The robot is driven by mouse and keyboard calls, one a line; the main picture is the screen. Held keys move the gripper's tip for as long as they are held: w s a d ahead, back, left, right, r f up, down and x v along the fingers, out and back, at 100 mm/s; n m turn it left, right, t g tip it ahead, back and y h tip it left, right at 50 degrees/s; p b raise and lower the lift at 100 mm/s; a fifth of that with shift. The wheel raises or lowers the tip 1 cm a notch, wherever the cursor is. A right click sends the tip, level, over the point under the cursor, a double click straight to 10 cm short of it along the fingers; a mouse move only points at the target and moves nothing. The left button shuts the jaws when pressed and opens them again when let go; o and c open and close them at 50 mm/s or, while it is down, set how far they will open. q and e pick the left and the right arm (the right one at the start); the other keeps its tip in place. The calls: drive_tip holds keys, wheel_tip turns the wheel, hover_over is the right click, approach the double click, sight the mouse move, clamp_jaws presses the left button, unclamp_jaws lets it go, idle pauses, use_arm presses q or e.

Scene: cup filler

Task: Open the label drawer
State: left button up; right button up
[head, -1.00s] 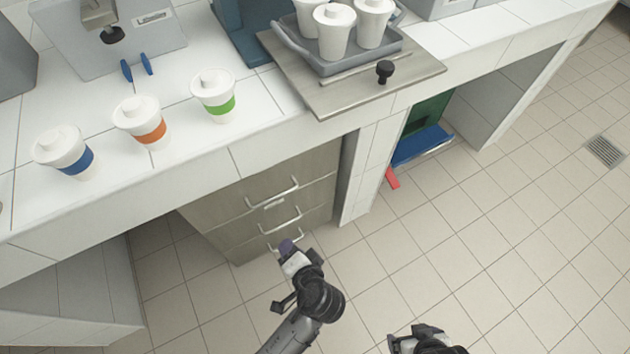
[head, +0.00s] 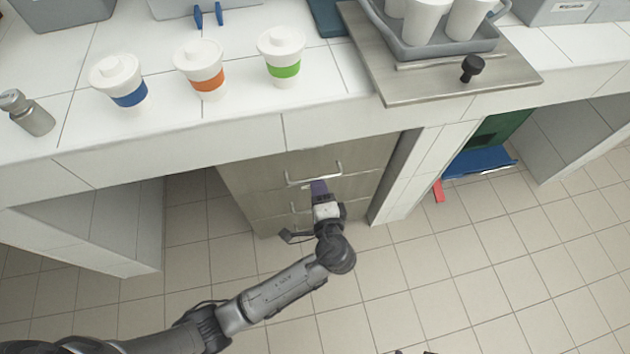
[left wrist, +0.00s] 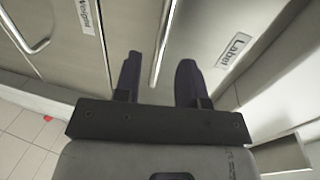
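The label drawer (left wrist: 200,45) is the top drawer of the grey-brown unit under the counter and looks shut. Its tag (left wrist: 232,50) reads "Label" in the left wrist view. Its bar handle (head: 313,176) also shows in the left wrist view (left wrist: 164,42), between the two fingers. My left gripper (left wrist: 158,82) is open, with one dark finger on each side of the bar; I cannot tell whether they touch it. In the head view my left gripper (head: 319,188) is just below the handle. Only a dark sliver of my right gripper (head: 412,352) shows at the bottom edge.
A lower drawer handle (left wrist: 32,42) is left in the wrist view. Above, the white counter (head: 230,125) carries lidded cups with blue (head: 130,95), orange (head: 207,83) and green (head: 285,70) bands. A white pillar (head: 425,165) stands right of the drawers. Tiled floor is clear in front.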

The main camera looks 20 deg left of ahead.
use_arm(q)
drive_tip(key=shift+b+x, duration=0.9)
drive_tip(key=shift+x, duration=1.5)
drive_tip(key=shift+c, duration=0.3)
clamp_jaws()
